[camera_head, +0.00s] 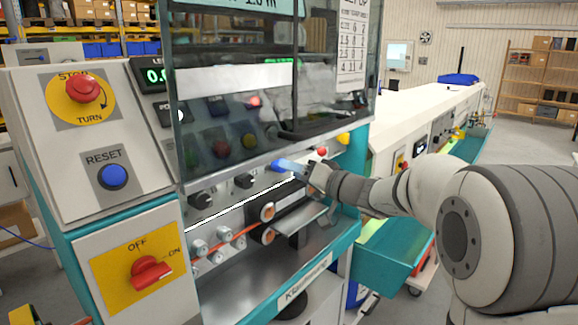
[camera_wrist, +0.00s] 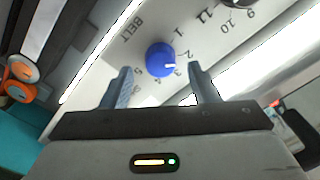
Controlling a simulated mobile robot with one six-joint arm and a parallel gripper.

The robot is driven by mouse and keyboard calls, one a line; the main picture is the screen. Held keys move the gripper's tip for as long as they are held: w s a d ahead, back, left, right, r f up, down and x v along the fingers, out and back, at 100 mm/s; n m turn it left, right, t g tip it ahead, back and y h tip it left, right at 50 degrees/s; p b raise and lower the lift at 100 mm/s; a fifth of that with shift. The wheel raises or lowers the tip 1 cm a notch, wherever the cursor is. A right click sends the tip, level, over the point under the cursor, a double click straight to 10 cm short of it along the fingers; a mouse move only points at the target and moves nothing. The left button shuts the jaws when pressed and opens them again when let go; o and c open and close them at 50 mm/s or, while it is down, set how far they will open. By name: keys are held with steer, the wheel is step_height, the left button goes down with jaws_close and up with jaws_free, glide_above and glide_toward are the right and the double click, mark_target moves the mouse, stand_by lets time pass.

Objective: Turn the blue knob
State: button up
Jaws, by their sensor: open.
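The blue knob (camera_wrist: 160,57) sits on a pale panel with a printed number dial and the word BELT beside it. Its white pointer mark faces right in the wrist view, near the 2 and 3. My gripper (camera_wrist: 159,78) is open, with its two fingers spread to either side below the knob in that view. I cannot tell how far the fingertips are from the panel. In the head view, the blue knob (camera_head: 277,165) shows in part at the tips of my gripper (camera_head: 290,167), which reaches in from the right.
Black knobs (camera_head: 244,181) sit left of the blue knob on the same panel. A clear guard (camera_head: 235,110) hangs above it. Orange-ended rollers (camera_head: 267,212) and a metal plate (camera_head: 300,222) lie below. A red button (camera_head: 322,152) is close to my gripper.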

steer(key=shift+x, duration=1.45)
steer(key=shift+c, duration=0.4)
steer(key=c, duration=0.9)
